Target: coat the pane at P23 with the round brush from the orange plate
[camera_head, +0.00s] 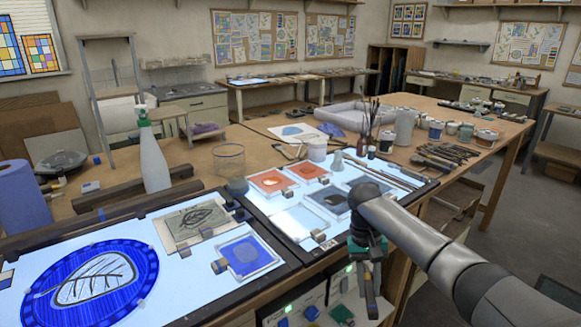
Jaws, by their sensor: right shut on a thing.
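My right gripper (366,287) points down in front of the light table's front right edge. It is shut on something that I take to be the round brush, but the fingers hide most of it. Two orange plates (272,181) (308,171) lie on the right lit panel (267,207), up and left of the gripper. A clear pane (300,222) and grey-dark plates (331,200) (370,187) lie on the same panel, closer to the gripper. I cannot read a P23 label on any pane. My left gripper is out of view.
The left panel holds a blue oval glass leaf piece (92,285), a leaf drawing (197,221) and a blue pane (246,256). A spray bottle (152,155), glass jar (229,159) and white cup (317,149) stand behind. Several brushes (390,177) lie at the right.

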